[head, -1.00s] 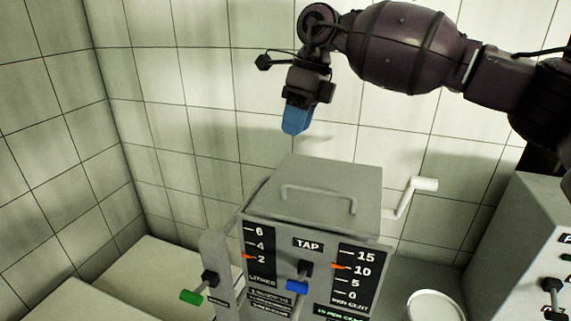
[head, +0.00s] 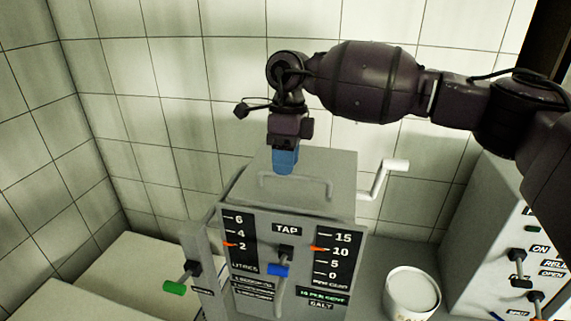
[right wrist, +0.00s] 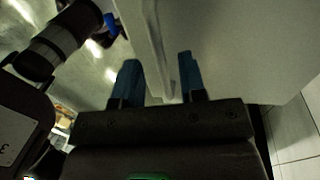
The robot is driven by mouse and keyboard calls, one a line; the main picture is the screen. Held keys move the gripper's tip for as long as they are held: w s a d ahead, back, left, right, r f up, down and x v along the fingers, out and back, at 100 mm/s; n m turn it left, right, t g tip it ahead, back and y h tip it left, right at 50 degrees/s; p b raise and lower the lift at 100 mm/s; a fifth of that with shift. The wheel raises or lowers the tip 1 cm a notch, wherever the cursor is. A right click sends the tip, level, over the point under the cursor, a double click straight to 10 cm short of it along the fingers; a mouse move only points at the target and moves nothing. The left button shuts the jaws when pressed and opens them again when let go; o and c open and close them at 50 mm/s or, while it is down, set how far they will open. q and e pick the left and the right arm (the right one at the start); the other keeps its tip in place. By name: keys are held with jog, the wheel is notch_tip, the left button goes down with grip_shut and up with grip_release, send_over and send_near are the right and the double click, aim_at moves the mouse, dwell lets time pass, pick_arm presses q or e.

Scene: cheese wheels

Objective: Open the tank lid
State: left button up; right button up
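The grey tank (head: 210,212) stands in the middle of the head view, with gauges and a tap on its front. Its flat lid (head: 335,165) is closed and carries a grey bar handle (head: 329,190). My right gripper (head: 285,168) is low over the lid, its blue fingers pointing down by the handle's back side. In the right wrist view, the two blue fingers (right wrist: 160,78) are apart, with a pale strip, apparently the handle (right wrist: 150,45), running between them. I cannot tell whether they touch it. My left gripper is not in view.
A white crank (head: 378,180) sticks out at the tank's right. A white bucket (head: 411,292) stands at the lower right, beside a grey control box (head: 480,215). A green-tipped lever (head: 175,288) is at the left. Tiled walls close off the back and left.

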jog(key=shift+s+f, duration=0.1)
jog(key=shift+f, duration=0.6)
jog(key=shift+c, duration=0.3)
grip_shut()
